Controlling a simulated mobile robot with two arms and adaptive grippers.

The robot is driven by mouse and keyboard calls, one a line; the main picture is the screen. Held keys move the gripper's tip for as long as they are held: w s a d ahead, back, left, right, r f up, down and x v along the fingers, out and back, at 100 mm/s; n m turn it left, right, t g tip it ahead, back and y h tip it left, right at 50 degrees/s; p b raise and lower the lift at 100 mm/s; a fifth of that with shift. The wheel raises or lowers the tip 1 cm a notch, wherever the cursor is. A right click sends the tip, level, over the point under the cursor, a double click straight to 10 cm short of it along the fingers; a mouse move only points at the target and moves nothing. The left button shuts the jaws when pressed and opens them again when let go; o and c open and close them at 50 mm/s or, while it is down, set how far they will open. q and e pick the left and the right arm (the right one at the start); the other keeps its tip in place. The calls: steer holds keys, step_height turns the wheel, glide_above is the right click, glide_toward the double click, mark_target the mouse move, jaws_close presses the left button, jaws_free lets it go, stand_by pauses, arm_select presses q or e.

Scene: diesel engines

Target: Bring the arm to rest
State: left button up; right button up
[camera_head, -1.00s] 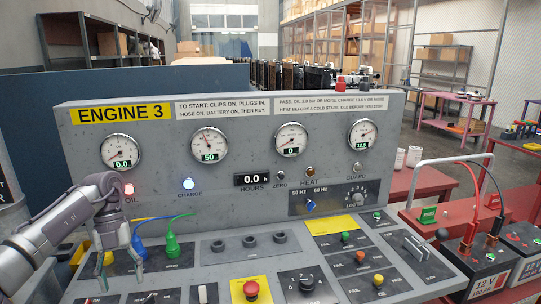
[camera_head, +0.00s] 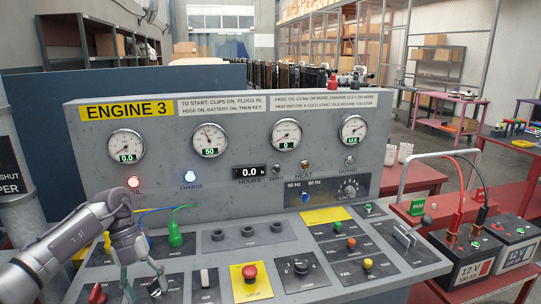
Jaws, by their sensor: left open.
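My left arm comes in from the lower left of the head view. Its gripper (camera_head: 143,282) is open and empty, pointing down over the lower left of the Engine 3 control panel (camera_head: 240,240). It is close to a small dark key switch or knob (camera_head: 154,288); I cannot tell whether it touches it. A red switch (camera_head: 97,294) lies to its left. A green plug (camera_head: 175,232) with a green cable stands upright behind the gripper. The red oil lamp (camera_head: 134,182) and blue-white charge lamp (camera_head: 190,176) are lit. My right gripper is not in view.
A red emergency button (camera_head: 250,272) on a yellow plate and several small knobs sit right of the gripper. Two 12 V batteries (camera_head: 478,258) stand on a red bench at the right. Four-gauge upright panel face (camera_head: 250,130) rises behind the desk.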

arm_select(q)
steer(key=d+f+m+t+h, duration=0.25)
steer(key=d+h, duration=0.55)
steer(key=d, duration=1.3)
steer(key=s+d+r+n+t+h, duration=0.1)
steer(key=d+r+n+t+h, duration=0.55)
steer(key=d+n+t, duration=0.2)
steer(key=s+a+f+n+t+y, duration=0.3)
steer(key=a+f+n+t+y, duration=0.1)
steer(key=a+n+y, duration=0.5)
steer(key=s+a+f+n+t+y, duration=0.3)
steer(key=a+f+n+y, duration=0.2)
steer(key=a+n+y, duration=0.45)
steer(key=s+a+f+n+g, duration=0.15)
steer(key=s+f+g, duration=0.25)
steer(key=s, duration=0.4)
steer(key=s+f+n+g, duration=0.2)
steer(key=s+f+g, duration=0.2)
steer(key=s, duration=0.5)
steer(key=s+a+f+n+g, duration=0.15)
steer(key=s+f+g, duration=0.25)
steer(key=s, duration=0.4)
step_height(320, 180, down, 26)
steer(key=s, duration=0.2)
steer(key=s+a+f+g, duration=0.2)
steer(key=s+f, duration=1.3)
steer(key=s, duration=0.1)
steer(key=shift+a+f+h, duration=0.25)
steer(key=shift+a+h, duration=0.05)
steer(key=shift+a, duration=0.05)
